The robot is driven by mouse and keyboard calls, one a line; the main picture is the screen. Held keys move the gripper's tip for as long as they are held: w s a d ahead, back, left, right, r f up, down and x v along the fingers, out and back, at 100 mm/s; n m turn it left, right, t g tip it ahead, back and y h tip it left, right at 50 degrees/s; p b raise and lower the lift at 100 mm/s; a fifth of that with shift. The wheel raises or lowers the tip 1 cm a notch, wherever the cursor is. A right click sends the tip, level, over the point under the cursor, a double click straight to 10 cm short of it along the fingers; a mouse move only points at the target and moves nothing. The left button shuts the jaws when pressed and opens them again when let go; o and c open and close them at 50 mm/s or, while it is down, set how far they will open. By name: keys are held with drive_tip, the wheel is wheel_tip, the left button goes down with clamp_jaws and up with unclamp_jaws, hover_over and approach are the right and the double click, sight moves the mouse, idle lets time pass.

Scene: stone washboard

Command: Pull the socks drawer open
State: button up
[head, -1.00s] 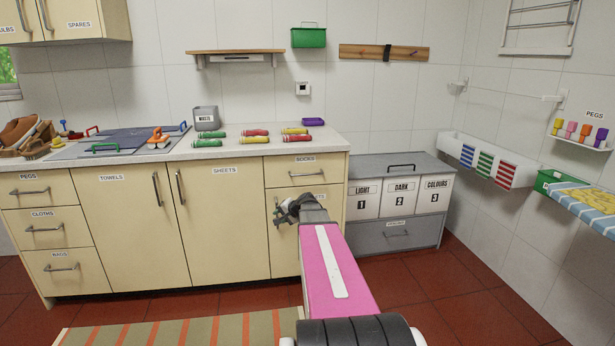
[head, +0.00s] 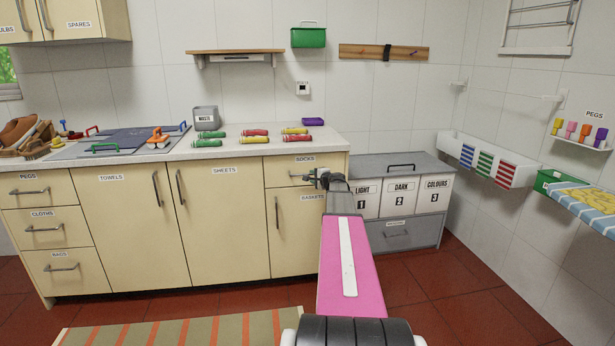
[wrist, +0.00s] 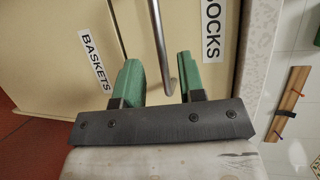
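The socks drawer (head: 280,171) is the cream top drawer at the right end of the cabinet, under the counter, and looks closed. Its label also shows in the wrist view (wrist: 213,30). Its bar handle (wrist: 160,45) runs between the two green fingers of my gripper (wrist: 160,82). The fingers are apart, with a visible gap on each side of the bar. In the head view my gripper (head: 317,178) is at the right part of the drawer front and hides part of the handle.
The baskets door (head: 290,240) is directly below the drawer. Several coloured rolled items (head: 254,140) lie on the counter above. A grey hamper unit (head: 400,220) stands right of the cabinet. The red floor in front of the hamper is clear.

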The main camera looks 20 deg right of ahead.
sight(308, 174)
drive_tip(key=x, duration=0.6)
drive_tip(key=shift+w, duration=0.1)
